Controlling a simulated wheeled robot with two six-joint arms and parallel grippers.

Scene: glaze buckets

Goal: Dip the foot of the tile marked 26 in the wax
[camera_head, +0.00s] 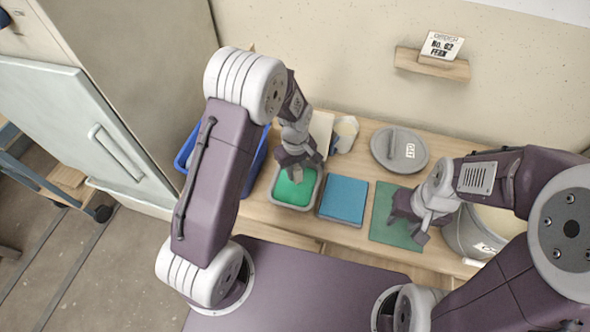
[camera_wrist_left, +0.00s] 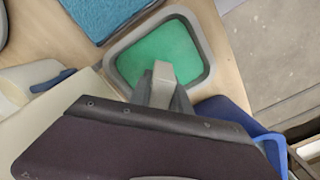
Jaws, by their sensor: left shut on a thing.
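The wax is a green slab (camera_head: 290,192) in a grey square tray (camera_head: 272,192), left of centre in the head view. It also fills the tray (camera_wrist_left: 207,58) in the left wrist view. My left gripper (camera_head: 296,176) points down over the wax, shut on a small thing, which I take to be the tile.
A blue sponge-like pad (camera_head: 343,199) lies right of the tray. A blue bin (camera_head: 184,155) stands left of it. A grey lid (camera_head: 399,148) lies behind the mat, and a bucket (camera_head: 462,238) stands to the right. A wall shelf (camera_head: 405,61) holds a sign.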

